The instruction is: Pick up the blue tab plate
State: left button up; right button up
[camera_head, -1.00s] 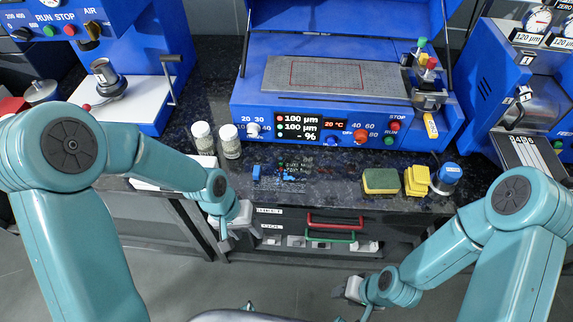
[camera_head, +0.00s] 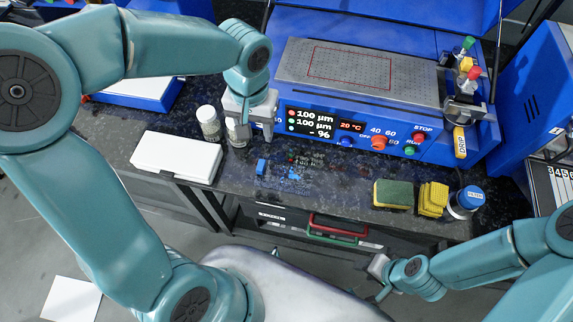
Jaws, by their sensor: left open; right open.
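A small blue block-like piece (camera_head: 261,167) lies on the dark speckled counter, in front of the blue machine. A flatter group of small blue pieces (camera_head: 296,172) lies just to its right. I cannot tell for certain which of these is the blue tab plate. My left gripper (camera_head: 254,137) is open and points down in front of the machine's left end, above and behind the blue block in the picture. Nothing shows between its fingers, and it partly hides a white-topped jar. My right gripper (camera_head: 376,278) is low, in front of the counter's edge, open and away from the blue pieces.
A white flat box (camera_head: 177,156) lies left on the counter. A sponge (camera_head: 393,194), yellow pads (camera_head: 433,199) and a blue-capped container (camera_head: 467,200) stand right. The blue machine (camera_head: 473,163) blocks the back.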

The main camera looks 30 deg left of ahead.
pick_arm(q)
send_over(261, 165)
jog(key=f, duration=1)
jog(key=shift+s+f+b, duration=0.15)
jog(key=shift+s+b, duration=0.2)
jog(key=shift+s, duration=0.05)
jog(key=shift+w+f, duration=0.2)
jog(key=shift+f, duration=0.4)
jog(key=f, duration=0.5)
jog(key=shift+w, duration=0.2)
jog(key=shift+r, duration=0.1)
grip_shut()
